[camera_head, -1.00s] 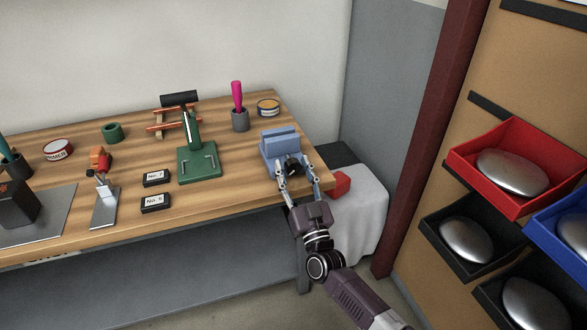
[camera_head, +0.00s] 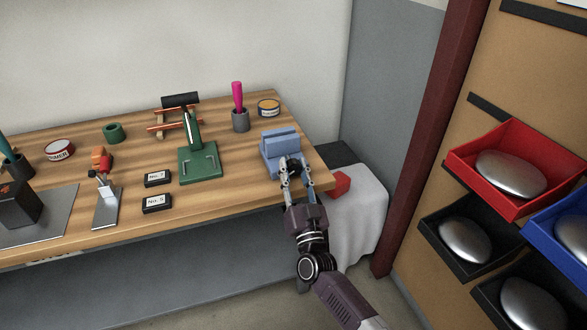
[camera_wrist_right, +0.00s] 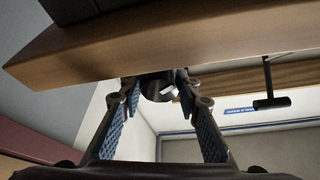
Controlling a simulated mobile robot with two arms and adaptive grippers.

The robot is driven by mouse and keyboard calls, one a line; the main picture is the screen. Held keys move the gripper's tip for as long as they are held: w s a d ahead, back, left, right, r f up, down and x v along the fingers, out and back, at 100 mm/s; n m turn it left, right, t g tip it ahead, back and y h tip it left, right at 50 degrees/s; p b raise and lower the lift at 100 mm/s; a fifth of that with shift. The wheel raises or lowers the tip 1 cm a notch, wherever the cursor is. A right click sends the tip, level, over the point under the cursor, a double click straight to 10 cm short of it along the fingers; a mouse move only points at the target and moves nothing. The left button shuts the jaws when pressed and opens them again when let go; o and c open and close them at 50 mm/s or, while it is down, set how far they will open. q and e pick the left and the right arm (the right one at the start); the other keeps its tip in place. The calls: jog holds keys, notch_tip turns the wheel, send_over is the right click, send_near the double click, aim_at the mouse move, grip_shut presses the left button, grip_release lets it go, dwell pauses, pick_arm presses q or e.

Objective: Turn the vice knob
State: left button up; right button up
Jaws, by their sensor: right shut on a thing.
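The blue vice (camera_head: 278,148) stands on the wooden workbench near its front right corner. Its dark round knob (camera_wrist_right: 158,88) shows between my fingers in the right wrist view, with a light mark on its face. My right gripper (camera_head: 296,174) is at the front of the vice, shut on the knob, with a finger on each side of it. In the head view the gripper hides most of the knob. My left gripper is not in view.
A green press (camera_head: 198,160) stands left of the vice, and a grey cup (camera_head: 240,122) with a pink-handled tool and a small tin (camera_head: 268,108) are behind. A red block (camera_head: 340,184) lies right of the gripper. Red (camera_head: 530,150) and black bins hang at the right.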

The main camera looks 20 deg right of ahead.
jog(key=o, duration=1.2)
jog(key=shift+s+f, duration=0.25)
jog(key=shift+s, duration=0.2)
jog(key=v, duration=1.1)
jog(key=shift+a+r, duration=0.15)
